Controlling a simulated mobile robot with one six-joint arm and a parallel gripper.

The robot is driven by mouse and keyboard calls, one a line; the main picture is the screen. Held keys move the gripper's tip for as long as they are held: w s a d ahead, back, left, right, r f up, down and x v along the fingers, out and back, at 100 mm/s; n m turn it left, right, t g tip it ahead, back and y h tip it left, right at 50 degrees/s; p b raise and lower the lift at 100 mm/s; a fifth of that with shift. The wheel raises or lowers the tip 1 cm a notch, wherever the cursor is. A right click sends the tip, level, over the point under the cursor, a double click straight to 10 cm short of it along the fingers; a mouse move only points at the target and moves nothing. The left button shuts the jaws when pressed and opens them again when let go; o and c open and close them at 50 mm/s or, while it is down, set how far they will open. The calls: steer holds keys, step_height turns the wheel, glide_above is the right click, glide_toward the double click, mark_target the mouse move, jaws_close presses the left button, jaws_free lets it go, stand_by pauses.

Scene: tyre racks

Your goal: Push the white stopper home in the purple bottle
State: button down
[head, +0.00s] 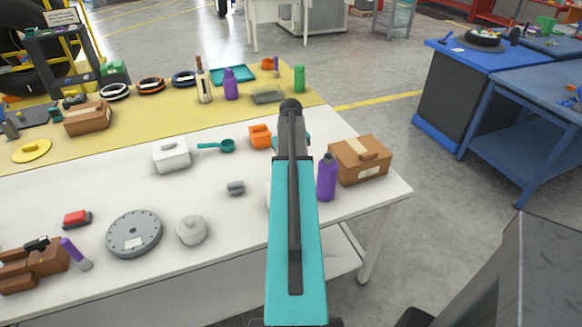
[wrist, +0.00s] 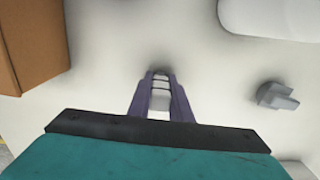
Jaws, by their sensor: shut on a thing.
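A purple bottle (head: 327,178) stands upright on the white table near its right end, just right of my arm and beside a cardboard box. It is not recognisable in the wrist view. My gripper (wrist: 160,82) points down over the table in the wrist view, its fingers close together on a small white piece, which looks like the white stopper (wrist: 159,99). The fingers partly cover it. In the head view my arm hides the gripper and the stopper. A second purple bottle (head: 231,85) stands at the back on the yellow area.
The cardboard box (head: 360,160) also shows in the wrist view (wrist: 35,45). A small grey part (head: 236,188) and a white rounded object (wrist: 272,15) lie near the gripper. An orange item (head: 260,136), white container (head: 171,155) and grey disc (head: 134,233) stand further left.

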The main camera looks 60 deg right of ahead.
steer(key=shift+r, duration=0.1)
steer(key=shift+r+b, duration=0.9)
steer(key=shift+r, duration=4)
steer(key=w+a+n, duration=0.3)
steer(key=w+a, duration=0.7)
steer(key=a, duration=0.3)
steer(key=w+a+n, duration=0.3)
steer(key=w+a, duration=0.7)
steer(key=a, duration=0.2)
steer(key=w+a+n, duration=0.3)
steer(key=a, duration=1.3)
steer(key=w+a+n, duration=0.3)
steer(key=a, duration=1.4)
steer(key=shift+a+r+n, duration=0.15)
steer(key=shift+a+n, duration=0.05)
steer(key=shift+n, duration=0.2)
